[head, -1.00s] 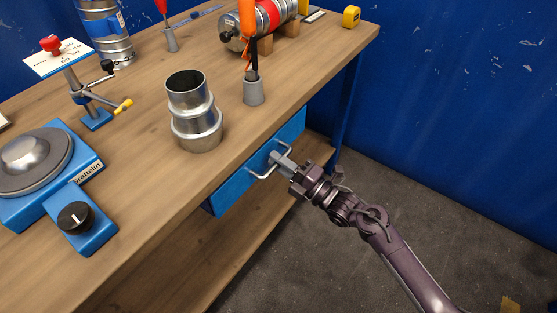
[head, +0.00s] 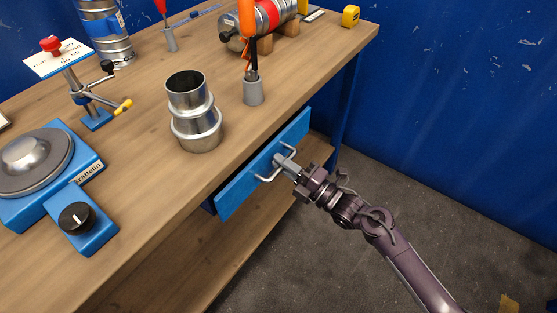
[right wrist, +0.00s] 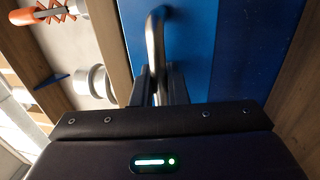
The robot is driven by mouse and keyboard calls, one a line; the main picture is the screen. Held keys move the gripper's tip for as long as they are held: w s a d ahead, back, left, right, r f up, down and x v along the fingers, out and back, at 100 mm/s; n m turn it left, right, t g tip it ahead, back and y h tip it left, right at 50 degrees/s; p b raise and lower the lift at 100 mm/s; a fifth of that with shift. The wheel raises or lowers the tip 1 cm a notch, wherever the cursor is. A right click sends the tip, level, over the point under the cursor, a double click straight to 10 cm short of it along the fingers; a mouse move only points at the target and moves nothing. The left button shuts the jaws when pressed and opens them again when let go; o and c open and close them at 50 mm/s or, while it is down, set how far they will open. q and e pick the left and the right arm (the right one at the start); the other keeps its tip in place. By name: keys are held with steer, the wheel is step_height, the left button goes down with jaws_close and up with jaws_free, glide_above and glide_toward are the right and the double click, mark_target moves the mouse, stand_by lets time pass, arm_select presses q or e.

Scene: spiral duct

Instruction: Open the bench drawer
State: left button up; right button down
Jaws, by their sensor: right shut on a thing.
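The blue bench drawer (head: 240,188) sits under the front edge of the wooden bench, its front standing a little out from the bench. Its metal bar handle (head: 264,178) is on the drawer front. My right gripper (head: 284,163) is shut on the handle. In the right wrist view the gripper (right wrist: 157,85) has its fingers on either side of the bent handle bar (right wrist: 155,42), against the blue drawer front (right wrist: 190,35). The inside of the drawer is hidden. My left gripper is not in view.
On the bench top (head: 150,165) stand a metal duct reducer (head: 195,115), a grey holder (head: 253,92) with an orange-handled tool, and a blue turntable device (head: 60,180). A lower wooden shelf (head: 180,270) runs beneath. The grey floor right of the bench is open.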

steer(key=r+p+v, duration=0.2)
steer(key=v, duration=0.9)
steer(key=r+p+v, duration=0.2)
steer(key=v, duration=0.9)
steer(key=shift+s+d, duration=0.45)
steer(key=shift+d, duration=0.05)
steer(key=c, duration=1.8)
jaws_free()
steer(key=shift+r, duration=0.1)
steer(key=v, duration=0.7)
steer(key=shift+s+d+b, duration=0.25)
steer(key=shift+d+b, duration=0.05)
steer(key=shift+b, duration=0.1)
